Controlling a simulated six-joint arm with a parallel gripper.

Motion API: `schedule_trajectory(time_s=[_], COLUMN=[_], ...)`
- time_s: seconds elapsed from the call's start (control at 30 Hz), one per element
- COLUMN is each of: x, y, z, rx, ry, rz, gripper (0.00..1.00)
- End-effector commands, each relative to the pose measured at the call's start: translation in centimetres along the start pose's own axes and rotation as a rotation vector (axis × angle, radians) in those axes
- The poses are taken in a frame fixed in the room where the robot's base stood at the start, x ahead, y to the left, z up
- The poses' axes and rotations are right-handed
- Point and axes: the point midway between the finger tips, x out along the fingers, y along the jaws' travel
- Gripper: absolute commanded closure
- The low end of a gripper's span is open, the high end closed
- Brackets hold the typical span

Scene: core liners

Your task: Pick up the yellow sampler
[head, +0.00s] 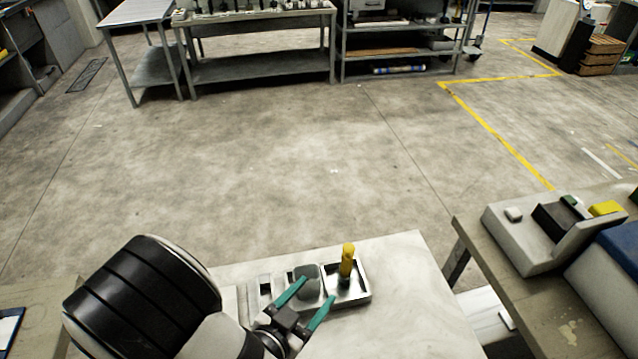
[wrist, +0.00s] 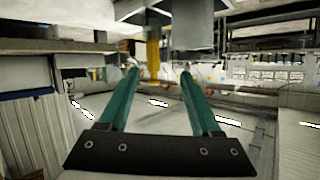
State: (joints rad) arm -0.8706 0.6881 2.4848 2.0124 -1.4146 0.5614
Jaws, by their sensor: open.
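The yellow sampler (head: 347,260) stands upright in a small metal tray (head: 364,294) on the pale table, its lower part dark. In the wrist view the yellow sampler (wrist: 153,58) shows beyond the fingertips, between their lines but nearer the left finger; that view looks upside down. My gripper (head: 318,289) has two teal fingers, spread apart and empty, pointing towards the tray from its left front side. The fingers also fill the middle of the wrist view (wrist: 160,73). I see no contact with the sampler.
The pale tabletop (head: 405,275) is clear right of the tray. A bench with a grey device (head: 520,240) stands further right.

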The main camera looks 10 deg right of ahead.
Motion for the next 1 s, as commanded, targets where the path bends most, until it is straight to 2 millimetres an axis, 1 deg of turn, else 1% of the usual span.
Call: schedule_trajectory(time_s=[0.03,0.1,0.17,0.27,0.3,0.4,0.5,0.67,0.8,0.9,1.0], x=[-0.3,-0.7,-0.3,2.1,3.4,6.3,8.3,9.9,12.8,14.4,14.9], y=[0.6,1.1,1.3,1.5,1.5,1.5,1.4,1.4,1.3,1.2,1.2], z=[-0.5,-1.3,-1.7,-2.2,-2.5,-2.9,-3.2,-3.4,-3.0,-3.2,-3.4], rx=[-0.051,-0.098,-0.113,-0.115,-0.114,-0.112,-0.112,-0.114,-0.113,-0.112,-0.114], ry=[0.072,0.147,0.175,0.180,0.180,0.178,0.177,0.177,0.176,0.176,0.176], rz=[0.008,0.017,0.024,0.031,0.034,0.032,0.028,0.024,0.028,0.027,0.023], gripper=[0.35,0.35,0.35,0.35,0.35,0.35,0.35,0.35,0.35,0.35,0.35])
